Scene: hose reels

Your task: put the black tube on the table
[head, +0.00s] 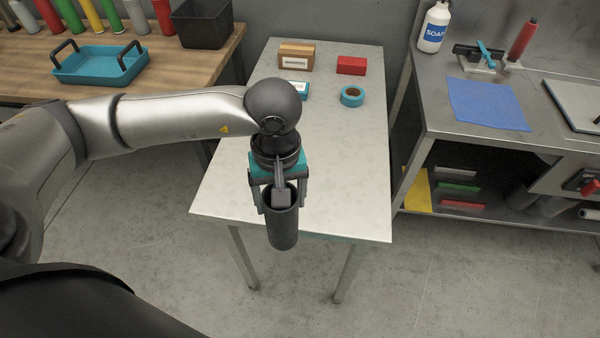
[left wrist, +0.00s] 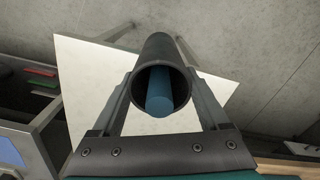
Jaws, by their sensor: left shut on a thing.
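The black tube (head: 283,232) is in my left gripper (head: 281,204), whose fingers are closed on its two sides. In the head view the tube appears in front of the near edge of the pale table (head: 335,175), its lower end past that edge in the picture. In the left wrist view the tube (left wrist: 163,50) shows its open end, with a blue rounded thing visible inside. The table (left wrist: 85,85) shows behind it there. How high the tube is above the table is hard to tell. My right gripper is not in view.
The near part looks clear. A wooden bench with a blue tray (head: 98,65) stands left, a metal workbench (head: 450,120) right.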

